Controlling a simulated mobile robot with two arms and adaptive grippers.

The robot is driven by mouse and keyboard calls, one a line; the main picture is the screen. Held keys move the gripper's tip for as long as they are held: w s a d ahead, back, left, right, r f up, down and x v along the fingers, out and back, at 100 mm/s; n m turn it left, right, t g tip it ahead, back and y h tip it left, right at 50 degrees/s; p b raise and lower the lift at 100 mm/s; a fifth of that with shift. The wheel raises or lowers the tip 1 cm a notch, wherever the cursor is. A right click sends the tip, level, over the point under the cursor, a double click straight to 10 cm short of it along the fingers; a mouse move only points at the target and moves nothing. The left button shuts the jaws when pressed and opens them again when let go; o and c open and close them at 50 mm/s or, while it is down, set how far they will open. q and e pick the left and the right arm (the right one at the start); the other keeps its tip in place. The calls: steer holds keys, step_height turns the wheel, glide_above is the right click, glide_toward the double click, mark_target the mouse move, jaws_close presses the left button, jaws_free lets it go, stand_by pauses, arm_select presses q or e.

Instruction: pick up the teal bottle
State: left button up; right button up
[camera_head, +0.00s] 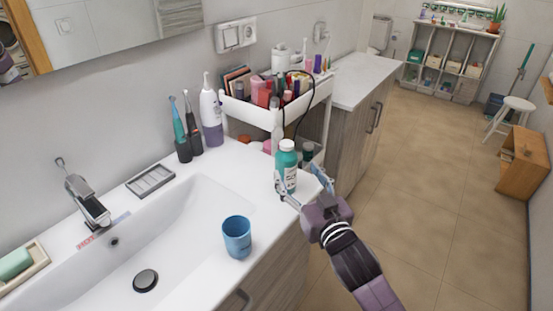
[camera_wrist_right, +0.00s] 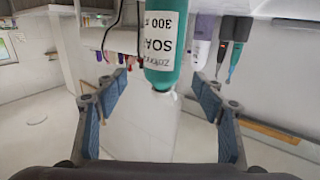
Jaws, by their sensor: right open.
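The teal bottle (camera_head: 287,160) stands upright on the white sink counter, near its right edge, with a white cap and a white label. In the right wrist view the bottle (camera_wrist_right: 162,68) appears upside down, its label reading "SOAP 300". My right gripper (camera_head: 303,186) is open beside the bottle in the head view, one finger overlapping the bottle's lower part. In the wrist view the blue-padded fingers of the right gripper (camera_wrist_right: 162,100) are spread to either side of the bottle's line, with no visible contact. My left gripper is not in view.
A white cosmetics cart (camera_head: 252,112) with several items stands just behind the bottle. Electric toothbrushes (camera_head: 181,135) stand near the wall. A blue cup (camera_head: 237,237) stands at the counter's front, by the sink basin (camera_head: 170,240). Open floor (camera_head: 420,190) lies right.

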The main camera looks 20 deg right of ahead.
mark_target(290, 164)
steer(key=shift+w+r, duration=0.25)
steer(key=shift+r, duration=0.05)
steer(key=shift+w+r, duration=0.15)
steer(key=shift+w+a+p, duration=0.15)
steer(key=shift+w+p, duration=0.25)
steer(key=shift+w, duration=0.45)
steer(key=shift+w+a+f+p, duration=0.1)
steer(key=shift+w+a+p, duration=0.1)
steer(key=shift+w, duration=0.45)
steer(key=shift+w+a+f+p, duration=0.1)
steer(key=shift+w+p, duration=0.05)
steer(key=shift+w, duration=0.45)
steer(key=shift+w+f, duration=0.1)
steer(key=shift+w, duration=0.9)
steer(key=shift+c, duration=0.4)
steer(key=c, duration=1.3)
steer(key=shift+c, duration=1)
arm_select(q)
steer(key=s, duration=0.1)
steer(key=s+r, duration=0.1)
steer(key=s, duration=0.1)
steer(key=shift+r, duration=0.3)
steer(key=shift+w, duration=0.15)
